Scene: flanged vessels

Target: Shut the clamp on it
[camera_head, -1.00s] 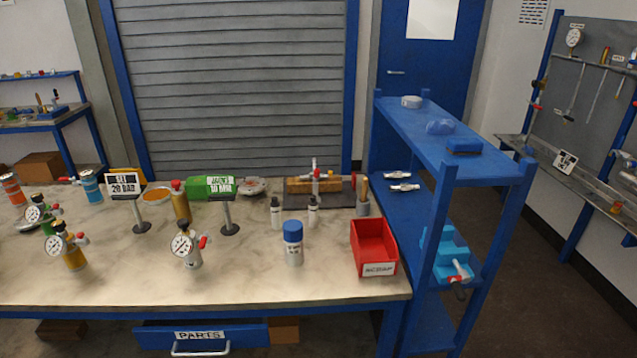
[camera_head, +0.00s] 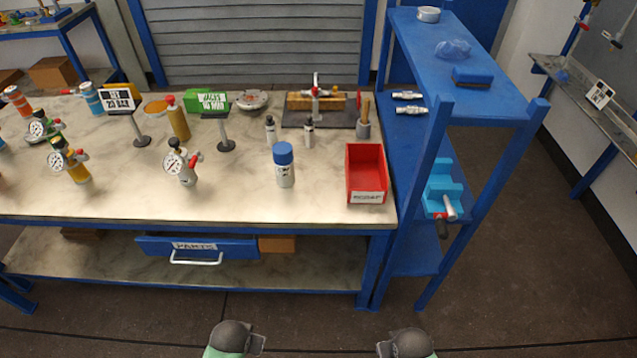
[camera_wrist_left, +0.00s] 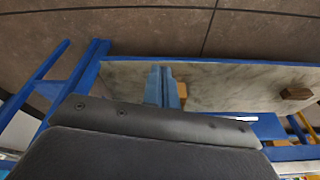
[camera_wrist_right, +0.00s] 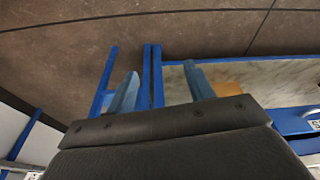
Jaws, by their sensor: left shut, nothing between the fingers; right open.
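On the bench, a dark board (camera_head: 290,118) bears a wooden block and a toggle-like fixture (camera_head: 317,93) with a silver upright and red parts; whether this is the clamp I cannot tell. Flanged vessels with dial gauges stand at left: a silver one (camera_head: 186,168), a yellow one (camera_head: 77,168) and a green one (camera_head: 45,130). Any clamp on them is too small to judge. My left gripper (camera_wrist_left: 163,72) is shut and empty in the left wrist view. My right gripper (camera_wrist_right: 161,74) is open and empty in the right wrist view. Both are away from the bench objects.
A red bin (camera_head: 366,188) stands at the bench's right end, beside a blue-capped bottle (camera_head: 284,170). Sign stands (camera_head: 225,143) rise among the vessels. A blue shelf unit (camera_head: 455,60) adjoins the bench and holds a cyan block (camera_head: 438,182). The parts drawer (camera_head: 197,250) is below. Floor in front is clear.

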